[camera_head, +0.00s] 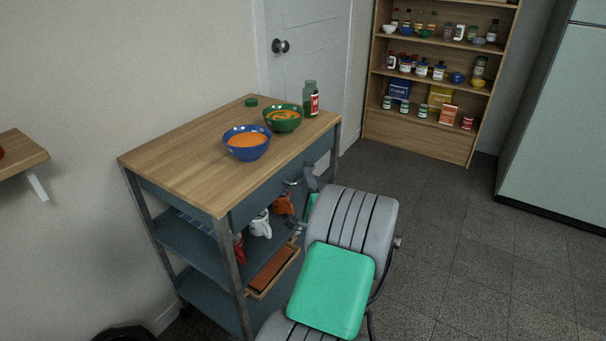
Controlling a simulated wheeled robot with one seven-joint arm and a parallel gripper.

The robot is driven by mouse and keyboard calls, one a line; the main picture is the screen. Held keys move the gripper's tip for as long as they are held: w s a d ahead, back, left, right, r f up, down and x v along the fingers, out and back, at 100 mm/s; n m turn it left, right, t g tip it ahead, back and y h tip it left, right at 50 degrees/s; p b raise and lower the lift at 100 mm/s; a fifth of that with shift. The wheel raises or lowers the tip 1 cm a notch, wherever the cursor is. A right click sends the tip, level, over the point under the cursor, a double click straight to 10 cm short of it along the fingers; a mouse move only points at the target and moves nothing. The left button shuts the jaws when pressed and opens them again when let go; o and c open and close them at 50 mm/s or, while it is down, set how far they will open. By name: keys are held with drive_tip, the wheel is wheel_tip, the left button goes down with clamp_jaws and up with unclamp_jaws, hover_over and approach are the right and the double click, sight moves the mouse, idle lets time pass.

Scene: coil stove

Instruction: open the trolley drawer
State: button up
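The trolley (180,152) has a wooden top, dark metal legs and blue-grey shelves. Its drawer front (258,203) is a blue-grey panel just under the top, on the side facing me, and looks flush with the frame. My grey arm with a green panel reaches toward this side from the lower right. My gripper (297,186) is at the drawer front, around its middle, close to what may be the handle. The arm's end hides much of this spot, so I cannot tell whether the fingers touch or grip anything.
On the trolley top stand a blue bowl (247,143), a green bowl (283,118) and a bottle (311,98). Mugs (260,224) and a wooden tray (272,270) sit on the shelf below. A stocked bookcase (415,137) stands behind; the floor to the right is clear.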

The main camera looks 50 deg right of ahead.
drive_tip(key=shift+x, duration=1.2)
clamp_jaws()
idle(0.5)
